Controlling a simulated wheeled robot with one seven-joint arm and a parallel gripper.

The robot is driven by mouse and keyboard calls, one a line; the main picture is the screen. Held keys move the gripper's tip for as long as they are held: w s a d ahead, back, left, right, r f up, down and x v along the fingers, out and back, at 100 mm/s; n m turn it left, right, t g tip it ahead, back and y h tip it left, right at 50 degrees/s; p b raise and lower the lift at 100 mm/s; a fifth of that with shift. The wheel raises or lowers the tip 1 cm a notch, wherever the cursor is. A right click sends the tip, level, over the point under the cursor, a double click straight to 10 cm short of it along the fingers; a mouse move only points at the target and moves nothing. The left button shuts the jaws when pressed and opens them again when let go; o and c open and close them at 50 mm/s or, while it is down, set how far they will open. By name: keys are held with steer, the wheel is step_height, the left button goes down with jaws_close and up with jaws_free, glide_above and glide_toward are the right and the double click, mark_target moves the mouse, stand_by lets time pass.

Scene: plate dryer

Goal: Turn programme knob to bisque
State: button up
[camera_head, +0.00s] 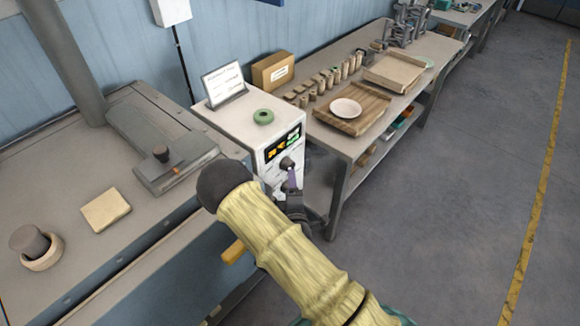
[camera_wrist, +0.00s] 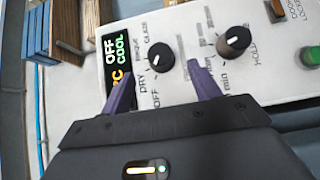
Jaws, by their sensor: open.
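The programme knob (camera_wrist: 160,55) is a dark round knob on a white panel, with OFF, DRY, a blurred word like bisque, and GLAZE printed around it. The direction of its pointer is hard to read. The display (camera_wrist: 115,55) beside it shows OFF and COOL. My gripper (camera_wrist: 160,68) is open, its two purple fingers on either side of the programme knob; I cannot tell whether they touch it. In the head view my gripper (camera_head: 291,180) is at the front of the white control box (camera_head: 232,122), partly hidden by my arm.
A second knob (camera_wrist: 234,41), marked min, sits close to the right finger. A green ring (camera_head: 263,117) and a sign (camera_head: 224,84) stand on the box. A bench with a wooden tray (camera_head: 340,120) is to the right; open floor lies beyond.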

mark_target(288, 165)
steer(key=w+p, duration=0.1)
steer(key=w, duration=0.5)
steer(key=shift+w+a+p, duration=0.25)
steer(key=shift+a+p, duration=0.1)
steer(key=shift+a, duration=0.05)
steer(key=c, duration=1)
steer(key=shift+o, duration=0.2)
